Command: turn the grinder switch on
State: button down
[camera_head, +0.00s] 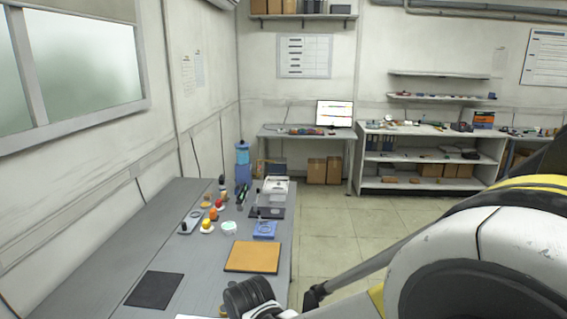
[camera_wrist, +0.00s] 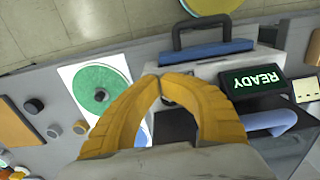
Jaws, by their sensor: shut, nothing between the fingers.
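My gripper (camera_wrist: 160,78) has yellow curved fingers in the wrist view, with the tips together and nothing between them. The tips are over the front edge of a grey machine (camera_wrist: 207,66) with a lit display (camera_wrist: 260,88) reading READY. A small dark round part (camera_wrist: 169,98) shows between the fingers, partly hidden; I cannot tell whether it is touched. A green disc (camera_wrist: 97,90) on a white sheet lies left of the fingers. I cannot pick out the grinder or its switch for certain in either view. The head view does not clearly show my fingertips.
In the head view, the grey bench (camera_head: 190,235) bears an orange-brown mat (camera_head: 252,257), a black mat (camera_head: 155,290), a blue block (camera_head: 265,229) and a white machine (camera_head: 275,190). Several small coloured objects stand left of these. The wrist view shows a black handle (camera_wrist: 203,20). Floor (camera_head: 335,245) is open to the right.

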jog(key=shift+s+f+b, duration=0.15)
jog(key=shift+s+b, duration=0.15)
jog(key=shift+s, duration=0.4)
jog(key=shift+s+b, duration=0.25)
jog(key=shift+b, duration=0.05)
jog(key=shift+s+a, duration=0.15)
jog(key=shift+s+d, duration=0.2)
dwell(0.3)
notch_tip(320, 180, up, 6)
jog(key=p, duration=0.4)
jog(key=shift+d, duration=0.15)
